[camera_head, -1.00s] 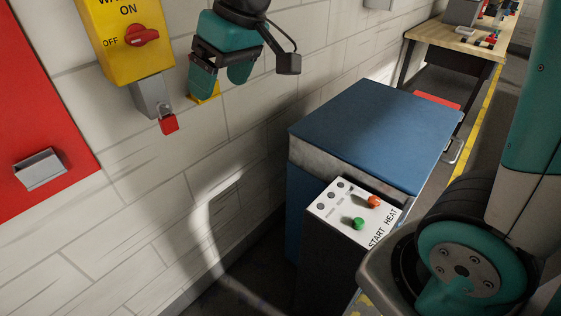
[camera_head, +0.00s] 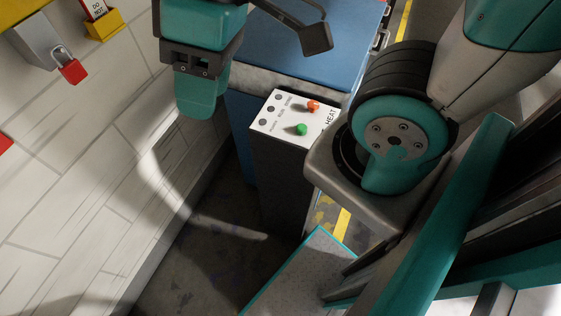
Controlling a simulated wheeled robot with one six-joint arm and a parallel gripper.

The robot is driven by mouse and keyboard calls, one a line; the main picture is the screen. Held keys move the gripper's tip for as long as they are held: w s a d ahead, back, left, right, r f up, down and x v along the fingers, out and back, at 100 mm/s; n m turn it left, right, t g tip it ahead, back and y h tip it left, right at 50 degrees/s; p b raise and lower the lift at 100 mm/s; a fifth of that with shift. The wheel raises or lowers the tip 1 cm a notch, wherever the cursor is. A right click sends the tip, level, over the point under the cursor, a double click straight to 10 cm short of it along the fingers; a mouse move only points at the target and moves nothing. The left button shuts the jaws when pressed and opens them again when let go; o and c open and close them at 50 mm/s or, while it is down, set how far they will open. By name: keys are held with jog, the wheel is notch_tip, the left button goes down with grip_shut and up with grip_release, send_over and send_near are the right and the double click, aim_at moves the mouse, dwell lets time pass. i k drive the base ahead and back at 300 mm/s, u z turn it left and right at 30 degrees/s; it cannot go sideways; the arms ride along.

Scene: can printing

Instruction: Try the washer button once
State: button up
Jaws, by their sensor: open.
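A white-topped control box (camera_head: 268,124) stands against the front of a blue-topped machine (camera_head: 335,45). Its panel bears a green button (camera_head: 301,129), an orange-red button (camera_head: 313,105) and several dark round spots with small labels. The word HEAT shows beside the buttons; other lettering is partly hidden by my arm. No label reading washer is legible. My gripper (camera_head: 201,105) is open and empty, its teal fingers overlapping in this view. It appears in the picture to the left of the panel, apart from both buttons.
A white block wall (camera_head: 60,200) runs along the left. A red padlock (camera_head: 70,70) hangs there from a grey bracket, with a yellow holder (camera_head: 105,25) beside it. Dark floor (camera_head: 205,250) is clear between wall and box.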

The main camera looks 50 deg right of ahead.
aim_at(302, 129)
jog(key=z, duration=1.05)
jog(key=k, duration=0.35)
jog(key=u, duration=0.15)
